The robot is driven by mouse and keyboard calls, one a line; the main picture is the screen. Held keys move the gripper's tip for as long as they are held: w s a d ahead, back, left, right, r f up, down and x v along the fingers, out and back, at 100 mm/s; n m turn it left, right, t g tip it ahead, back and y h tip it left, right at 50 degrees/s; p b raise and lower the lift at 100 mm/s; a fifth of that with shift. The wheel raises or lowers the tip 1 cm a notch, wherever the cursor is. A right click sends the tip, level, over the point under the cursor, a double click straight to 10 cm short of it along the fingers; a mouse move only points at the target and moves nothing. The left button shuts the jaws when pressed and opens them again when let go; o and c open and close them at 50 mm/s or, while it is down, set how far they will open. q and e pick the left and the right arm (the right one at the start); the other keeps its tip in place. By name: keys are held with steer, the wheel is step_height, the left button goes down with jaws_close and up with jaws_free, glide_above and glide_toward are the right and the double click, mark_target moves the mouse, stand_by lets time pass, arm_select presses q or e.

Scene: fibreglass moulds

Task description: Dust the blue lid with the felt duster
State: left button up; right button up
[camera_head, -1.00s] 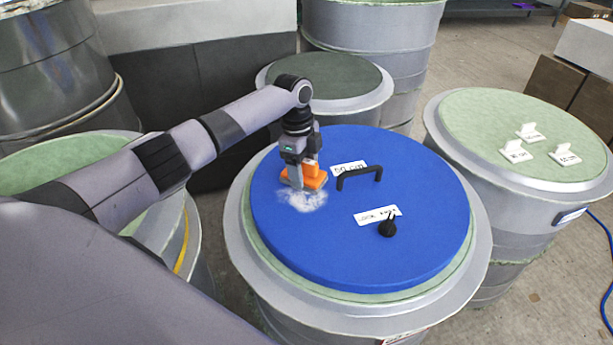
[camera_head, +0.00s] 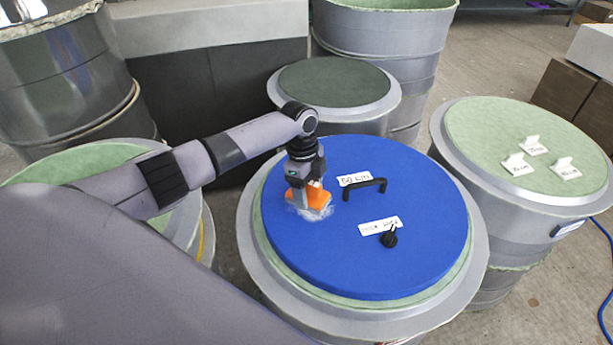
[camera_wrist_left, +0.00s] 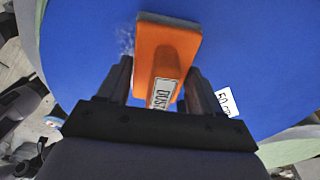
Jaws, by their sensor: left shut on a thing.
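The blue lid (camera_head: 380,250) lies flat on a round drum in the middle of the head view, with a black handle (camera_head: 364,187), a black knob (camera_head: 389,239) and two white labels. My left gripper (camera_head: 306,188) is over the lid's left part and is shut on the orange felt duster (camera_head: 318,200). In the left wrist view the duster (camera_wrist_left: 170,48) sits between the fingers, with a label on its grip. Its underside is hidden; it looks to be at the lid's surface. A whitish dust patch (camera_head: 306,214) shows around it. My right gripper is not in view.
A drum with a pale green top (camera_head: 510,140) and several small white tags stands at the right. A dark green-topped drum (camera_head: 335,80) stands behind the lid. A grey metal drum (camera_head: 60,80) is at the far left. The lid's front is clear.

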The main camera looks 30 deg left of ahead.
mark_target(312, 204)
arm_select(q)
steer(key=shift+s+d+f, duration=0.15)
steer(key=shift+s+d, duration=0.1)
steer(key=shift+s, duration=0.05)
steer(key=shift+s+d+p, duration=0.45)
steer(key=shift+p, duration=0.35)
steer(key=shift+s+d, duration=0.5)
steer(key=shift+d, duration=0.05)
steer(key=shift+s+d, duration=1.2)
steer(key=shift+d, duration=0.2)
steer(key=shift+s+a, duration=0.6)
steer(key=shift+s, duration=0.05)
steer(key=shift+w+a+b, duration=0.5)
steer(key=shift+w+a, duration=0.5)
steer(key=shift+a, duration=0.1)
steer(key=shift+w+a+b, duration=0.6)
steer(key=shift+w+a, duration=0.65)
steer(key=shift+a, duration=0.2)
steer(key=shift+w+a+b, duration=0.75)
steer(key=shift+a+b, duration=0.05)
steer(key=shift+w+a, duration=0.35)
steer(key=shift+a, duration=0.05)
